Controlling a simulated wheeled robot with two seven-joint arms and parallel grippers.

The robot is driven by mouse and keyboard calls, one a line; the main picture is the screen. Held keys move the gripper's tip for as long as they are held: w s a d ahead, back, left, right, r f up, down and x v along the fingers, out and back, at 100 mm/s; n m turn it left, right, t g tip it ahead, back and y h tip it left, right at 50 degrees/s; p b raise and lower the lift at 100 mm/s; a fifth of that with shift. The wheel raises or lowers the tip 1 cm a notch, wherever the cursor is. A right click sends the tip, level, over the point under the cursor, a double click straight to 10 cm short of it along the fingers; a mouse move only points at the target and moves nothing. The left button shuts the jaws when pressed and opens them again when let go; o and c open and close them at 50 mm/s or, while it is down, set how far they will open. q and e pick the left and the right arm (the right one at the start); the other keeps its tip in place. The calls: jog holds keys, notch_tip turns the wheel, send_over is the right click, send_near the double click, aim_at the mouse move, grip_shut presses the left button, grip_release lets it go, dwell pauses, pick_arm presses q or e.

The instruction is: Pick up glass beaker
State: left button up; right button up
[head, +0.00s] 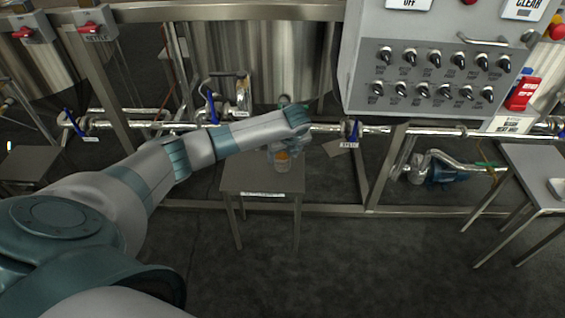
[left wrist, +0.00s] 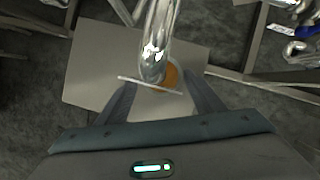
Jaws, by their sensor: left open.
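The glass beaker (head: 282,162) holds something orange and stands on a small grey table (head: 235,178). In the left wrist view the beaker's orange content (left wrist: 172,76) shows partly behind a shiny metal pipe. My left gripper (head: 284,147) reaches down from the end of my arm, at the beaker in the head view. In the left wrist view my left gripper (left wrist: 162,88) is open, with its fingers apart on either side of the pipe and the beaker beyond. I cannot tell whether the fingers touch anything. My right gripper is not in view.
A control panel (head: 440,60) with knobs hangs at upper right. Another table (head: 540,165) stands at right. The floor in front is clear.

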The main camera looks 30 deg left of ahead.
pick_arm(q)
jog(key=x, duration=0.3)
jog(key=shift+w+d+f+b, duration=0.1)
jog(key=shift+w+f+b, duration=0.05)
jog(key=shift+f+b, duration=0.15)
jog(key=shift+f, duration=0.2)
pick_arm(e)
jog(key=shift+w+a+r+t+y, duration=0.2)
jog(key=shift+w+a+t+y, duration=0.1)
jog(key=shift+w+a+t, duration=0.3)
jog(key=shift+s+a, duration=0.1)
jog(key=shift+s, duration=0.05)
pick_arm(q)
jog(key=shift+w, duration=0.1)
jog(key=c, duration=1.3)
jog(key=shift+r, duration=0.2)
